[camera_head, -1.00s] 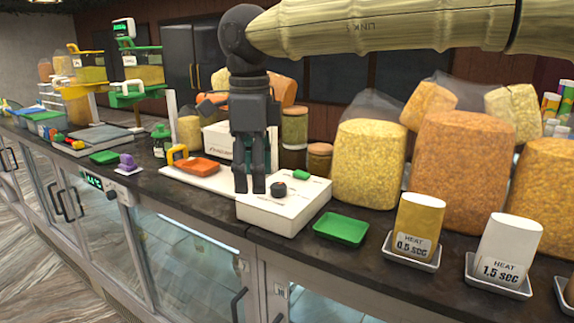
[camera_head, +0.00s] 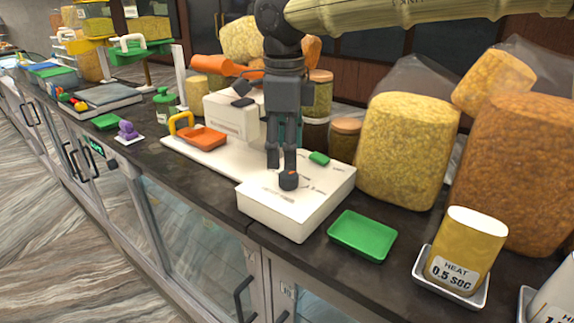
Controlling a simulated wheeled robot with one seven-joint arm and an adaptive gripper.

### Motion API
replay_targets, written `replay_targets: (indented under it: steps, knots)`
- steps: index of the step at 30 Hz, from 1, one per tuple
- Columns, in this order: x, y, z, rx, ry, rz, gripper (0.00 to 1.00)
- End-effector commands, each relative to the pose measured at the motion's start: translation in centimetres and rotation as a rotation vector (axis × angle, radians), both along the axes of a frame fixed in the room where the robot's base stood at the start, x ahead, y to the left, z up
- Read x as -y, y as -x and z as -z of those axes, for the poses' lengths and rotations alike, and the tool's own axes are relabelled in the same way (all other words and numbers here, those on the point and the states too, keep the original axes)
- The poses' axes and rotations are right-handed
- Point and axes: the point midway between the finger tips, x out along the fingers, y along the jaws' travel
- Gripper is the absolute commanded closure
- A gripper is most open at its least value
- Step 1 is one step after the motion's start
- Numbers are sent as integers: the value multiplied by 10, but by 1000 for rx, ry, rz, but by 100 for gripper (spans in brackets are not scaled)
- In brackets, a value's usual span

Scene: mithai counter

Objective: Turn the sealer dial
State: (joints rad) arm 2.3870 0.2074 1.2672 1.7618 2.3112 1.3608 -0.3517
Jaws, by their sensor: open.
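The sealer is a white box (camera_head: 300,217) near the counter's front edge. Its small dark dial (camera_head: 289,180) stands on the top face with a small orange mark on it. A green button (camera_head: 319,158) is on the same face, behind and to the right of the dial. My gripper (camera_head: 281,168) points down from above, its dark fingers open and at the dial. The fingertips overlap the dial's back and left side in this view; I cannot tell whether they touch it.
A green tray (camera_head: 362,236) lies right of the sealer. Large snack bags (camera_head: 407,150) stand behind.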

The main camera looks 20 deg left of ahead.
Motion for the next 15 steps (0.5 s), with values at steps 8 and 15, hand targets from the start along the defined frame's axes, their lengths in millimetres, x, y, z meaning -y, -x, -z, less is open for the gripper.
replay_targets:
  steps: [8,15]
  knots:
    - [-1,-9,43,-10,1,0,42]
    - [-1,-9,58,-7,0,-1,42]
